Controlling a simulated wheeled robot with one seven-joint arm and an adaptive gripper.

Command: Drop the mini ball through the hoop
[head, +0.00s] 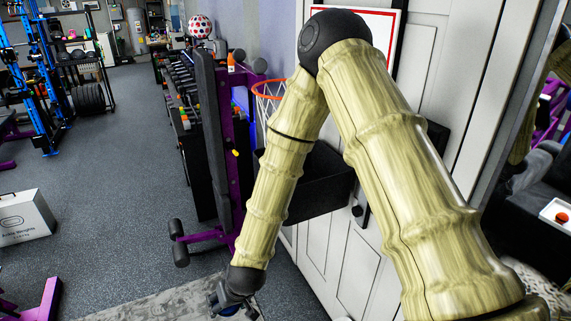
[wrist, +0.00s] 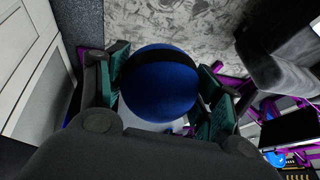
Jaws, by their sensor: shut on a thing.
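The mini ball (wrist: 158,90) is blue with a black band, and in the wrist view it sits between the two green-padded fingers. My gripper (wrist: 160,95) is shut on it. In the head view my gripper (head: 232,302) hangs low at the bottom edge, and the ball is barely visible there. The hoop has an orange rim (head: 266,88) with a white net, partly hidden behind my arm. Its white backboard (head: 380,22) with a red border is on the white door, also partly covered by my arm. My gripper is far below the hoop in the picture.
A purple and black bench frame (head: 232,165) stands just left of the hoop. A black box (head: 322,180) shows behind my arm by the door (head: 445,70). A rack of weights (head: 182,85) carries a red-dotted ball (head: 200,27). Grey floor (head: 110,190) at left is mostly open.

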